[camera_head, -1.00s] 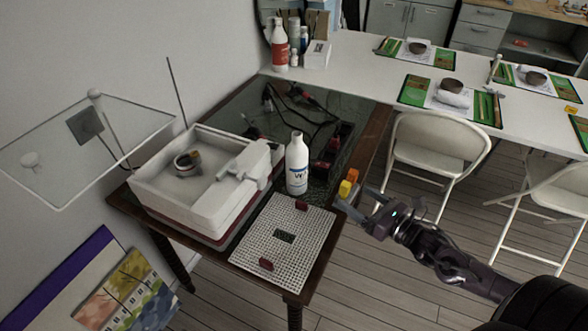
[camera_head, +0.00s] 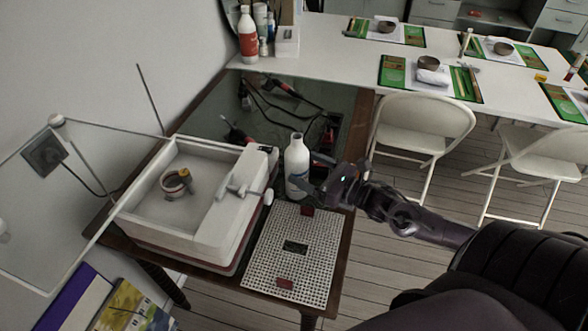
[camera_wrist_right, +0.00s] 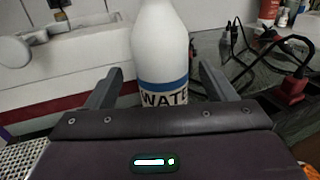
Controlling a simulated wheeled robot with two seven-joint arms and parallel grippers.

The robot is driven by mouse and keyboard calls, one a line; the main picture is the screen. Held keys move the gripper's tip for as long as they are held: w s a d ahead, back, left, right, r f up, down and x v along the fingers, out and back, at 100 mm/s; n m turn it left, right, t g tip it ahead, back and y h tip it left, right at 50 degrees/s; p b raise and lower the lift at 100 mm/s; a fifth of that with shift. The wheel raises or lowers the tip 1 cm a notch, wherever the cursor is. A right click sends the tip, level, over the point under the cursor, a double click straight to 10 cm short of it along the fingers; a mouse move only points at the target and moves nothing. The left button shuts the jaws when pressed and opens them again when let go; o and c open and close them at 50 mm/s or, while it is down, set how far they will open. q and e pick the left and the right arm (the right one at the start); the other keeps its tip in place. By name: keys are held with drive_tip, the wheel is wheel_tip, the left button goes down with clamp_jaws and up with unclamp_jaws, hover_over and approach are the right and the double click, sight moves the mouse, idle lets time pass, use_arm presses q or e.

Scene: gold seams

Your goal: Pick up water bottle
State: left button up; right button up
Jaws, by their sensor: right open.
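The water bottle (camera_head: 297,163) is white with a blue band and stands upright on the dark table, behind the perforated white mat. In the right wrist view the bottle (camera_wrist_right: 160,45) shows its "WATE" lettering and stands between the two fingers. My right gripper (camera_head: 306,185) comes in from the right at the bottle's lower part. It also shows in the right wrist view (camera_wrist_right: 160,85), open, with a finger on each side of the bottle and gaps visible beside it. My left gripper is not in view.
A white basin (camera_head: 150,215) stands close to the bottle's left. The perforated mat (camera_head: 270,262) with red pieces lies in front. Cables and red-handled tools (camera_head: 275,85) lie behind. A white folding chair (camera_head: 425,120) stands to the right.

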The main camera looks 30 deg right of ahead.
sight(291, 160)
drive_tip(key=shift+p+x, duration=0.35)
drive_tip(key=shift+x, duration=2.55)
drive_tip(key=shift+d, duration=0.1)
drive_tip(key=c, duration=1.1)
drive_tip(key=shift+c, duration=0.5)
drive_tip(key=shift+r, duration=0.1)
